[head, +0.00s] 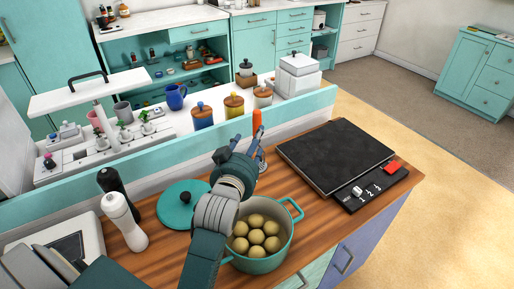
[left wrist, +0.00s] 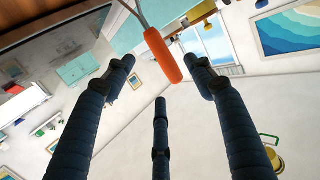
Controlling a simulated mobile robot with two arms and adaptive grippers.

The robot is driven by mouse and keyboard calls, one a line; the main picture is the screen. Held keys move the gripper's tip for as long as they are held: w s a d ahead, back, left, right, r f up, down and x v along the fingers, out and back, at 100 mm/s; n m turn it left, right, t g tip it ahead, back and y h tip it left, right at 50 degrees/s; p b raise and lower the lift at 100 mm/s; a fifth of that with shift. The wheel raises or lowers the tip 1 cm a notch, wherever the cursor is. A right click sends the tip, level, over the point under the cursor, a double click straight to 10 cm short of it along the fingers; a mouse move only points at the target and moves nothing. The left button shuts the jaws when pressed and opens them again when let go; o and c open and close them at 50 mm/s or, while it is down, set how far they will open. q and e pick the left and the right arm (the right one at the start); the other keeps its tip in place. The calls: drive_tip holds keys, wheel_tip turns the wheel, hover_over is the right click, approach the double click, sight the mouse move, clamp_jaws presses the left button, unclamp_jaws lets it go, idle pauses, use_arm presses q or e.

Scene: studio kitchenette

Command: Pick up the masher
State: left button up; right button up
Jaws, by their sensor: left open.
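The masher (head: 257,121) has an orange handle pointing up and a metal lower part. It stands on the wooden counter behind the pot, partly hidden by my left gripper in the head view. My left gripper (head: 241,150) is open, just left of and close to the masher. In the left wrist view, the orange handle of the masher (left wrist: 161,55) shows between the spread fingertips of my left gripper (left wrist: 164,75), with its metal wires at the top edge. No finger visibly touches it. My right gripper is not in view.
A teal pot (head: 262,264) of round potatoes stands below my left wrist. Its teal lid (head: 175,202), a white bottle (head: 124,219) and a dark bottle (head: 113,184) are to the left. A black cooktop (head: 335,153) lies right. A raised ledge (head: 300,116) with jars runs behind.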

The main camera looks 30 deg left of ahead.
use_arm(q)
drive_tip(key=p+x, duration=0.1)
drive_tip(key=x, duration=0.9)
drive_tip(key=shift+d, duration=0.1)
drive_tip(key=shift+s, duration=0.1)
drive_tip(key=shift+c, duration=1.4)
drive_tip(key=shift+r, duration=0.1)
clamp_jaws()
